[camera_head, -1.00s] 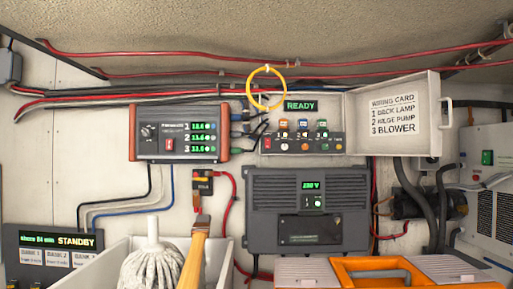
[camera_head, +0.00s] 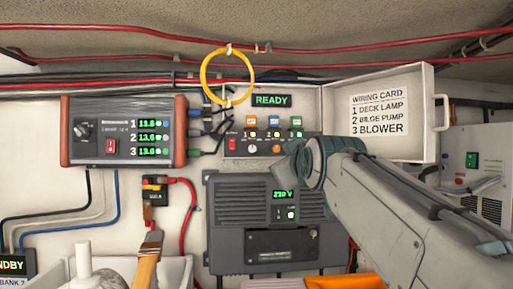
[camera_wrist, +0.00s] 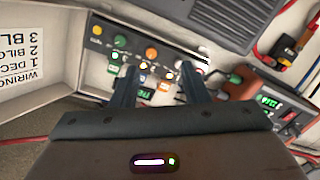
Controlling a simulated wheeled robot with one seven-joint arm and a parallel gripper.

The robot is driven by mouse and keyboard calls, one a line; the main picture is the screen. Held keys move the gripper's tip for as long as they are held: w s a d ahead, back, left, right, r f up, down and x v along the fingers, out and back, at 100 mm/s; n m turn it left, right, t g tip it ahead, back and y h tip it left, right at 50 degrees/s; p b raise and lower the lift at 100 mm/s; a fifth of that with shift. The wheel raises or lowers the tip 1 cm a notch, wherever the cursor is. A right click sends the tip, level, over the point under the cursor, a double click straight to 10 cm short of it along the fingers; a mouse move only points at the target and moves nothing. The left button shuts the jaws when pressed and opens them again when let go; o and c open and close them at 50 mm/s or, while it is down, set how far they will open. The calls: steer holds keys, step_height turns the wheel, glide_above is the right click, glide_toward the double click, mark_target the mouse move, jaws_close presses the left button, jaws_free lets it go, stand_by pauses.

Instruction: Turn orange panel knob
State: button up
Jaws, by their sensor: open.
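The orange knob (camera_head: 276,149) sits in the lower row of a dark control panel (camera_head: 243,152) on the back wall, beneath a green READY display (camera_head: 271,100). In the wrist view the orange knob (camera_wrist: 151,54) shows between a green knob (camera_wrist: 120,42) and a white knob (camera_wrist: 185,65). My gripper (camera_wrist: 160,70) is open and empty, its two fingers pointing at the panel on either side of the orange knob's line. I cannot tell how far the tips are from it. In the head view my arm hides the panel's right end and its fingertips are hard to make out.
A yellow ring (camera_head: 204,78) hangs just left of the panel. An open lid with a wiring card (camera_head: 380,112) stands to the right. A grey 230 V unit (camera_head: 225,225) is below, a meter box (camera_head: 70,135) to the left.

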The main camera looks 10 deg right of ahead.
mark_target(276, 148)
steer(key=shift+t, duration=0.4)
steer(key=w+r+p, duration=0.1)
steer(key=w, duration=0.3)
steer(key=w+r+p, duration=0.1)
steer(key=w+p, duration=0.1)
steer(key=w, duration=0.3)
steer(key=w+p, duration=0.2)
steer(key=w, duration=0.3)
steer(key=shift+w+r, duration=0.1)
steer(key=shift+r, duration=0.3)
jaws_close()
